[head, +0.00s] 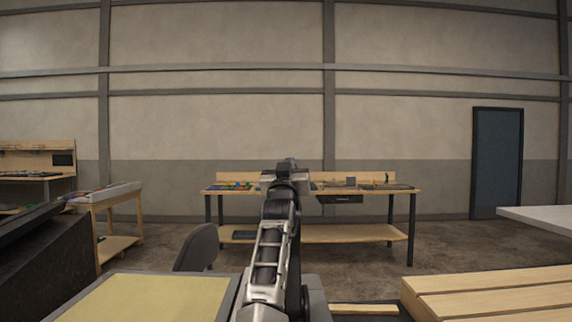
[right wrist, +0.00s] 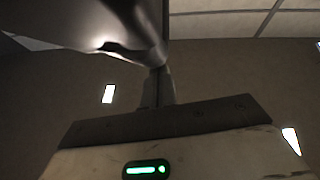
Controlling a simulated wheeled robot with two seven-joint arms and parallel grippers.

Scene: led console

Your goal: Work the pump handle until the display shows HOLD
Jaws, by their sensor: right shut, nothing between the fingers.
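I cannot make out the pump handle or the display in either view. My right arm rises through the middle of the head view, with the right gripper (head: 286,172) at its far end, in front of the back workbench. This gripper is shut with nothing in it, and no object touches it that I can see. In the right wrist view a pale body with a dark top edge carries a lit green bar and dot (right wrist: 147,170); I cannot tell what it belongs to. My left gripper is not in view.
A workbench (head: 350,233) with small items stands by the back wall. A yellow-topped surface (head: 150,300) is at front left, a dark chair (head: 197,247) behind it. Wooden slats (head: 490,291) are at front right, below a white tabletop edge (head: 545,218). Open floor lies between.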

